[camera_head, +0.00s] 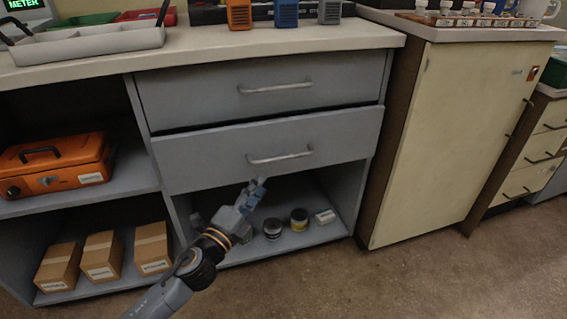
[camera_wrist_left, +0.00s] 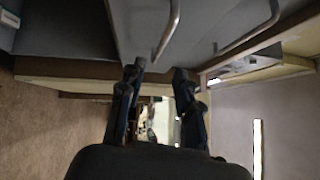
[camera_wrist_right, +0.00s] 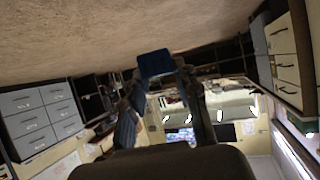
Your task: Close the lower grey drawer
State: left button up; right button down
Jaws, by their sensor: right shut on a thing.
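The lower grey drawer (camera_head: 225,151) stands out a little from the console, with a dark gap along its top edge. Its metal bar handle (camera_head: 280,158) is on the front. The upper grey drawer (camera_head: 205,93) looks closed. My left gripper (camera_head: 258,187) is just below the lower drawer's bottom edge, apart from the handle; in the left wrist view (camera_wrist_left: 158,74) its fingers are spread and empty, with a metal handle beyond them. My right gripper (camera_wrist_right: 162,80) is only in the right wrist view, away from the drawers, shut on a small blue thing (camera_wrist_right: 155,63).
The open shelf under the drawer holds several small jars (camera_head: 299,219). An orange toolbox (camera_head: 60,165) and cardboard boxes (camera_head: 103,256) fill the left shelves. A cream cabinet (camera_head: 450,130) stands at right. The floor (camera_head: 400,285) in front is clear.

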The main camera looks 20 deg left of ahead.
aim_at(281, 157)
pick_arm(q)
jog(key=b+x, duration=0.1)
jog(key=x, duration=1.1)
jog(key=shift+s+d+r, duration=0.1)
grip_shut()
